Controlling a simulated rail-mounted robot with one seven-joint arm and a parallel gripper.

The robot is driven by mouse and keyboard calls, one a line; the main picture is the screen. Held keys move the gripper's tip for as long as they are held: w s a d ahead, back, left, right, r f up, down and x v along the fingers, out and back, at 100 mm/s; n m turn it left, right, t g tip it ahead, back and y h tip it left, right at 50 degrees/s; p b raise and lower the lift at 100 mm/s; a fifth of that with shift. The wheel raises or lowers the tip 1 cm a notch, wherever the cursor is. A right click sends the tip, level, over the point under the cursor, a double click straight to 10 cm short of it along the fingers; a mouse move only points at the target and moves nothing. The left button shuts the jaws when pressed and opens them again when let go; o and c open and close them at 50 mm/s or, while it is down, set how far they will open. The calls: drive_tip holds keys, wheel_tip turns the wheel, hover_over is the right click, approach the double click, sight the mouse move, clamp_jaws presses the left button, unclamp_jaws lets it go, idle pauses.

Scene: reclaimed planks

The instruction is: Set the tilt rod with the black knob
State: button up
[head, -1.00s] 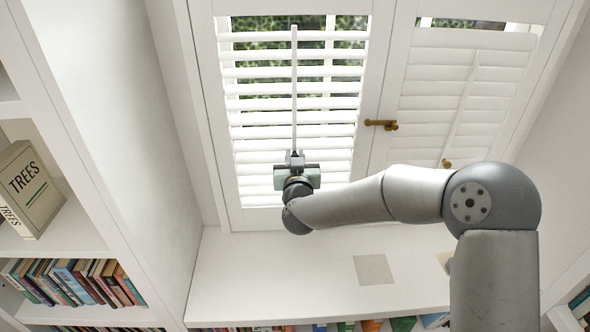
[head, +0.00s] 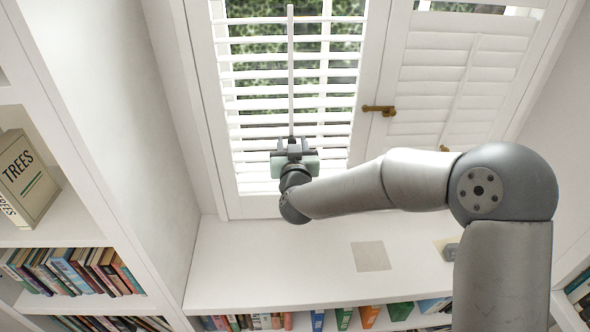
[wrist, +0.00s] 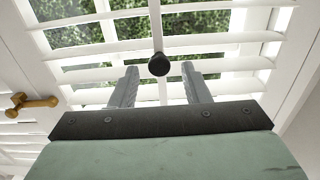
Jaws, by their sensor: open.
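The white tilt rod (head: 291,70) runs up the front of the left shutter panel. Its black knob (wrist: 158,64) shows at the rod's lower end in the wrist view; in the head view my gripper largely hides it. My gripper (head: 292,143) is at the rod's lower end, low on the panel. In the wrist view its two fingers are spread, with the knob near the tips, in the gap between them and seemingly clear of both. The left panel's slats (head: 253,91) are tilted open, with greenery showing between them.
The right shutter panel (head: 455,85) has mostly closed slats and its own rod. A brass latch (head: 379,109) sits between the panels. A white ledge (head: 270,262) lies below, with bookshelves (head: 75,222) at the left. My arm reaches in from the right.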

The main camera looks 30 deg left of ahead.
drive_tip(key=b+v, duration=0.3)
drive_tip(key=v, duration=1.2)
drive_tip(key=shift+s+d, duration=0.15)
drive_tip(key=shift+d, duration=0.05)
drive_tip(key=w+d+f+m+g+h, duration=0.1)
drive_tip(key=d+f+g+h, duration=0.25)
drive_tip(key=d, duration=0.75)
drive_tip(key=w+d+f+m+g+h, duration=0.1)
drive_tip(key=d+f+g+h, duration=0.3)
drive_tip(key=d, duration=0.7)
drive_tip(key=s+d+f+m+g+h, duration=0.2)
drive_tip(key=s+d+m+g, duration=0.2)
drive_tip(key=s+d, duration=1.1)
drive_tip(key=d+g, duration=0.3)
drive_tip(key=shift+s, duration=0.2)
